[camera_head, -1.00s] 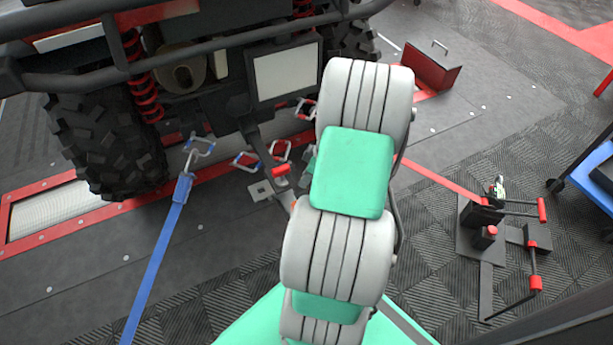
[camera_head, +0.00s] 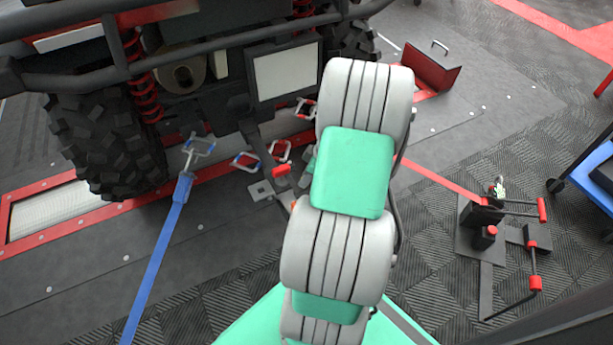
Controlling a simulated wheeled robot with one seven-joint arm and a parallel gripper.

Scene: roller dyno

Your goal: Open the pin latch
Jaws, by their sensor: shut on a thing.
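The likely pin latch is a small fitting with a red grip (camera_head: 281,171), beside a grey plate on the floor between the vehicle and my arm. My grey and green arm reaches down over the middle of the picture and covers most of my gripper. Only a small grey-green part of my gripper (camera_head: 310,165) shows at the arm's left edge, just right of the red grip. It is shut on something. The fingertips and the exact contact are hidden behind the arm.
The vehicle's frame and knobbly tyre (camera_head: 108,150) stand at the back left. A blue strap (camera_head: 158,255) runs from a hook down to the lower left. A black stand with red-ended bars (camera_head: 487,240) is at the right.

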